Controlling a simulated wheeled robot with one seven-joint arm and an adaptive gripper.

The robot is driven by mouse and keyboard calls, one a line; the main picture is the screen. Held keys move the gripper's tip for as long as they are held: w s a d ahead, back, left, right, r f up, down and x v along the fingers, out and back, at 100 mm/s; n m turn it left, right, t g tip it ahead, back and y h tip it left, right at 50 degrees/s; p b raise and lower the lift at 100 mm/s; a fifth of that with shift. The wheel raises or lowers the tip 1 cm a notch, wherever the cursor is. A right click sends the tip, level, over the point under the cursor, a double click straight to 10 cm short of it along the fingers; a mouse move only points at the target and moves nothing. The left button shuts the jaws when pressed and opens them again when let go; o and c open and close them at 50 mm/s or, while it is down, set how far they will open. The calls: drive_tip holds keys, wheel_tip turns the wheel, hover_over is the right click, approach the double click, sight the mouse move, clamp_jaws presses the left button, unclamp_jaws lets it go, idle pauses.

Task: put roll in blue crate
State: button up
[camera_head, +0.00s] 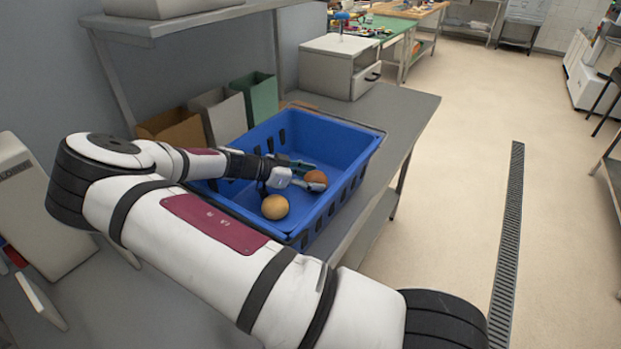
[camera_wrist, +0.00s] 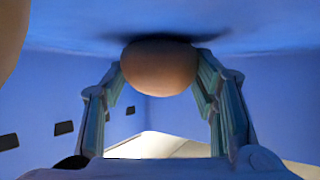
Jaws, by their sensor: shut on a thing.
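The blue crate (camera_head: 345,150) stands on the grey bench. My gripper (camera_head: 306,177) reaches down inside it, near its right side. My gripper is shut on a round brown roll (camera_head: 317,177). In the wrist view the roll (camera_wrist: 158,66) sits between the two fingers, with the crate's blue floor (camera_wrist: 60,25) right beside it and a dark shadow close around it. I cannot tell whether it touches the floor. A second round, yellowish roll (camera_head: 275,207) lies in the crate nearer the camera, apart from my gripper.
Brown, grey and green bins (camera_head: 264,98) stand behind the crate. A white drawer box (camera_head: 338,66) is at the bench's far end. Bare bench (camera_head: 405,110) shows right of the crate. A white appliance (camera_head: 40,205) stands at left. The floor (camera_head: 460,130) at right is clear.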

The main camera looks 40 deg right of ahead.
drive_tip(key=o, duration=1.1)
drive_tip(key=shift+c, duration=0.2)
